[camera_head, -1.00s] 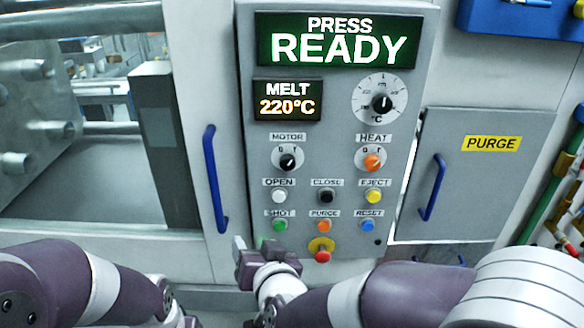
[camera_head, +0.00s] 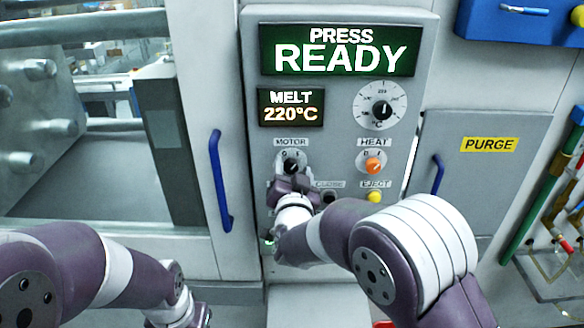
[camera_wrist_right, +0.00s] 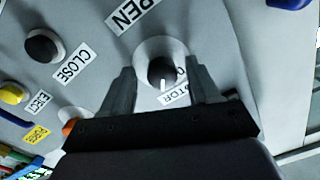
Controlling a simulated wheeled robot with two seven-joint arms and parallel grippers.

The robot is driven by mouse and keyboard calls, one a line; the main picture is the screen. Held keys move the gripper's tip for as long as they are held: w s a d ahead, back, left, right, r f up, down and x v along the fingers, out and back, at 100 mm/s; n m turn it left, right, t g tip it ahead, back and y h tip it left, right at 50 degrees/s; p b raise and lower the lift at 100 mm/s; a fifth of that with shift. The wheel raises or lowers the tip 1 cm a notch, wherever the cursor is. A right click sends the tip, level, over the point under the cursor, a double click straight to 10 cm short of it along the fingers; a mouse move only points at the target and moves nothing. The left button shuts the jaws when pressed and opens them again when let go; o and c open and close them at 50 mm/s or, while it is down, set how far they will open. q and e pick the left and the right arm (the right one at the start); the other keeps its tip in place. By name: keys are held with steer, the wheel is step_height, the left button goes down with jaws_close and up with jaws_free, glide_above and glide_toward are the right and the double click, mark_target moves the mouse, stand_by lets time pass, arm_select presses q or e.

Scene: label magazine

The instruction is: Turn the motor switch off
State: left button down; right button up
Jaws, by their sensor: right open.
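The motor switch (camera_head: 291,165) is a black rotary knob on a pale round plate under the MOTOR label on the press panel. In the right wrist view the knob (camera_wrist_right: 162,72) sits between the two dark fingers of my right gripper (camera_wrist_right: 162,90), with a gap on each side. Its white mark points roughly toward the MOTOR label; the exact setting is hard to read. In the head view my right gripper (camera_head: 291,182) is open just below the knob, and its hand hides part of the panel.
The orange heat knob (camera_head: 373,165) is to the right of the motor switch. The yellow eject button (camera_head: 375,197) and black close button (camera_head: 329,196) are lower. A blue door handle (camera_head: 220,180) stands left of the panel. The display (camera_head: 341,50) reads PRESS READY.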

steer(key=shift+a, duration=0.15)
steer(key=c, duration=1)
steer(key=shift+c, duration=0.2)
